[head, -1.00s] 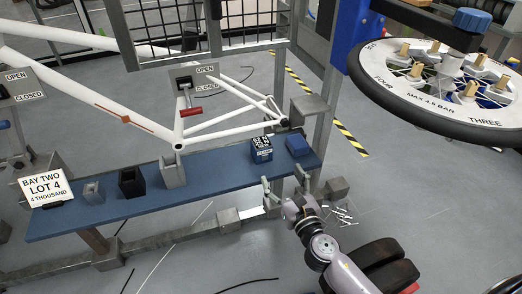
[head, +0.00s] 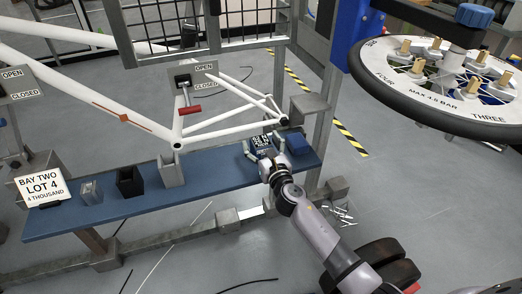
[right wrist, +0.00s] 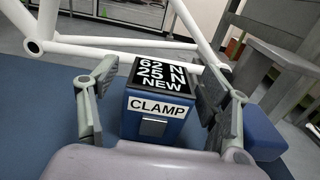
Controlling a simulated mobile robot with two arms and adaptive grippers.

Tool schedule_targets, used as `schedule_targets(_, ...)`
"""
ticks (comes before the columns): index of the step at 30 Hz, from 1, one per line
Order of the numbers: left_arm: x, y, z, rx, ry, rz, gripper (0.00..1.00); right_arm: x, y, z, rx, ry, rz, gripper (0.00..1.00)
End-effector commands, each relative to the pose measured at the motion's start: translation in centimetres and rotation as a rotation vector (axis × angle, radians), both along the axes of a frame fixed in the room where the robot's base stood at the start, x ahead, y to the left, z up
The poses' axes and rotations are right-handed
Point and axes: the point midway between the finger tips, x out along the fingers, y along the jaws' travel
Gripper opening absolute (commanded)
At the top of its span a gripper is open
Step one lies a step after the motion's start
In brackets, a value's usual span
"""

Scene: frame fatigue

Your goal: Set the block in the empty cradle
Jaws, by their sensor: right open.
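A blue block with a black top (head: 261,142) stands on the blue shelf. In the right wrist view the block (right wrist: 156,102) reads "62 N 25 N NEW" on top and "CLAMP" in front. My right gripper (head: 264,152) is open, with one finger on each side of this block; contact is not clear. In the wrist view its fingers (right wrist: 158,88) flank the block. Left along the shelf stand three open-topped holders: grey (head: 171,172), black (head: 130,182) and a smaller grey one (head: 91,192). Their insides are too small to read. My left gripper is not in view.
A plain blue piece (head: 299,144) sits close right of the block. The shelf (head: 215,169) is bare between the block and the grey holder. A white bicycle frame (head: 178,130) passes behind and above.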

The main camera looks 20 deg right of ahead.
Motion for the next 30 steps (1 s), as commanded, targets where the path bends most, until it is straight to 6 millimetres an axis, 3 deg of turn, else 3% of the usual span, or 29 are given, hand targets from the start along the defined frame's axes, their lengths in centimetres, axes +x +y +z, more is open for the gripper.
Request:
schedule_targets(8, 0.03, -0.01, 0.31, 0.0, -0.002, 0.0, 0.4, 0.41, 0.04, 0.0, 0.0, 0.001, 0.001, 0.72)
schedule_targets(30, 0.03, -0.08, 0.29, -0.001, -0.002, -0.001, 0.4, 0.38, 0.03, -0.02, 0.0, 0.001, 0.001, 0.23)
